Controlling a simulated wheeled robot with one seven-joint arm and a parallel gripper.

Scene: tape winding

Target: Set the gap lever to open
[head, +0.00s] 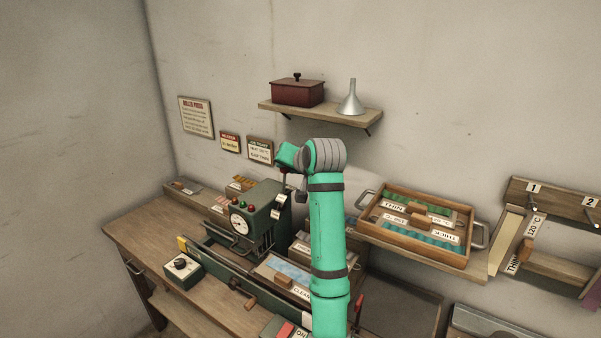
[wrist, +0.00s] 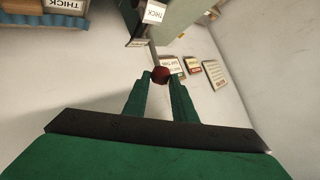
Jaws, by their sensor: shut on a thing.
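The dark red ball knob (wrist: 160,74) of the gap lever sits between the fingertips of my gripper (wrist: 161,78) in the wrist view. The gripper is shut on it. The lever's exact setting cannot be read.
A wooden tray (head: 369,233) with labelled pieces stands right of my arm. A wall shelf (head: 323,115) holds a red box (head: 297,92) and a funnel (head: 350,99) above. A small dial box (head: 183,270) sits on the bench (head: 133,243) at the front left.

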